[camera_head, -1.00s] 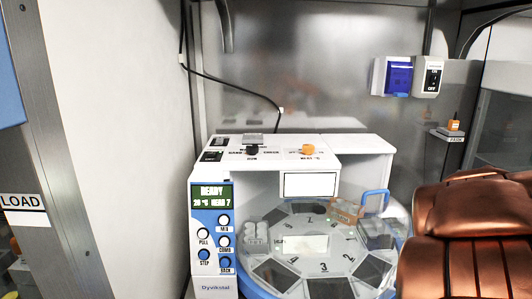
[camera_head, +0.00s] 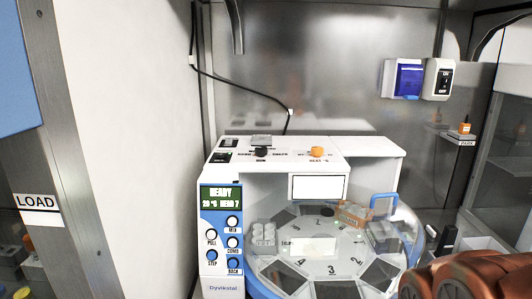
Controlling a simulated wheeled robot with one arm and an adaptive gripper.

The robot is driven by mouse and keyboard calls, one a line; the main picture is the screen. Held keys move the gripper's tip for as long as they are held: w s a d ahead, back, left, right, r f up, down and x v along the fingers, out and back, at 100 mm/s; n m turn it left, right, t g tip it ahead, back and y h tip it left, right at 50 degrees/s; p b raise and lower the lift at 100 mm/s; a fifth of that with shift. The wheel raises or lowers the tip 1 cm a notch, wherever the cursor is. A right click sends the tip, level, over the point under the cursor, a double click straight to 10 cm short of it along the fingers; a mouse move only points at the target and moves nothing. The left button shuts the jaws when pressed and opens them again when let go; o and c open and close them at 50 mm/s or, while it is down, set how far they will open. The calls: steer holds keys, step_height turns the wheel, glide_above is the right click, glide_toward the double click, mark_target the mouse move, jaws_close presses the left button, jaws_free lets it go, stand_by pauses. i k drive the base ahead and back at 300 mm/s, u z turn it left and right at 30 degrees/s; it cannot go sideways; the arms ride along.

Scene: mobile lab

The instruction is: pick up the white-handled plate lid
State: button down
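I cannot make out a white-handled plate lid for certain in the head view. The round turntable (camera_head: 330,268) of the white instrument has numbered dark slots under a clear cover (camera_head: 415,235) with a blue handle (camera_head: 383,198). On the turntable stand a pale grey block (camera_head: 263,238), an orange-brown rack (camera_head: 352,213) and a clear, box-like piece (camera_head: 384,236). A white label (camera_head: 312,245) lies at its middle. My gripper is not in view; copper-coloured links at lower right seem to be my arm.
The instrument's display (camera_head: 220,196) reads READY, 20 °C, HEAD 7. A blue-covered socket (camera_head: 403,78) and an ON/OFF switch (camera_head: 438,79) are on the back wall. A PARK shelf (camera_head: 452,135) holds an orange item (camera_head: 464,128). A post with a LOAD sign (camera_head: 37,202) stands left.

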mark_target(431, 235)
steer(key=z, duration=1.35)
